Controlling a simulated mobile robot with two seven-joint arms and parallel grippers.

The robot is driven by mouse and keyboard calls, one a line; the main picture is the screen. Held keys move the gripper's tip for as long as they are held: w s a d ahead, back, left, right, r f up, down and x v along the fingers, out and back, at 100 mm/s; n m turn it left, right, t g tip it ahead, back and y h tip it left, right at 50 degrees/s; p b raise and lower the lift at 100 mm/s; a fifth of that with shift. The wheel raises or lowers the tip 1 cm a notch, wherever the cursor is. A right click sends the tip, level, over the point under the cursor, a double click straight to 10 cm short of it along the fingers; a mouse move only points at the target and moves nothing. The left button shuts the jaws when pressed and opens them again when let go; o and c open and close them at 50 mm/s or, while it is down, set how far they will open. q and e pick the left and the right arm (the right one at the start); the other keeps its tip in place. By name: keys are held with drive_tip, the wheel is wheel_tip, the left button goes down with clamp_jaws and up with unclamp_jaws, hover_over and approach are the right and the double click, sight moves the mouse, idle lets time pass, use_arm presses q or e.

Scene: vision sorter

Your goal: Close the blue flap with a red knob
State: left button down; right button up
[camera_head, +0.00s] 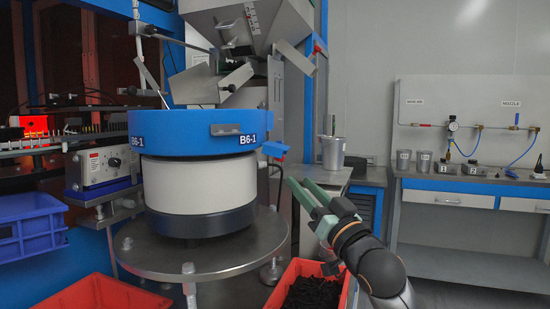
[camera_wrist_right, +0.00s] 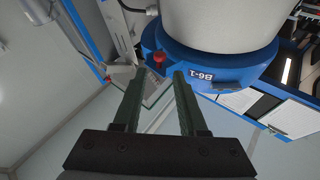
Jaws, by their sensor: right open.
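A small blue flap (camera_head: 275,150) sticks out at the right side of the blue bowl rim (camera_head: 190,135) marked B6-1. In the right wrist view, where the bowl (camera_wrist_right: 220,68) shows upside down, a red knob (camera_wrist_right: 159,58) stands by its left edge. It lines up with the gap between my fingers. The knob is not clear on the flap in the head view. My right gripper (camera_head: 300,183) is open and empty, apart from the flap, lower and to its right. Its fingers show in the wrist view (camera_wrist_right: 158,74). My left gripper is out of view.
The bowl stands on a round metal table (camera_head: 235,258). A red crate (camera_head: 270,298) of dark parts is below my right gripper. A metal cup (camera_head: 333,153) stands on a side table behind. A hopper hangs above the bowl. A workbench (camera_head: 470,185) is at right.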

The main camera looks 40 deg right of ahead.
sight(282, 161)
drive_tip(key=x, duration=0.9)
drive_tip(key=shift+w+r, duration=0.15)
drive_tip(key=shift+r, duration=0.05)
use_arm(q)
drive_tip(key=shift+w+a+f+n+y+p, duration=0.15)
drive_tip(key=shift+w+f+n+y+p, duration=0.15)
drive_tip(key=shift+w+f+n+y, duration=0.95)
use_arm(e)
drive_tip(key=shift+x, duration=0.8)
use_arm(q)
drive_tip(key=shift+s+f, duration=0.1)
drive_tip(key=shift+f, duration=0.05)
use_arm(e)
clamp_jaws()
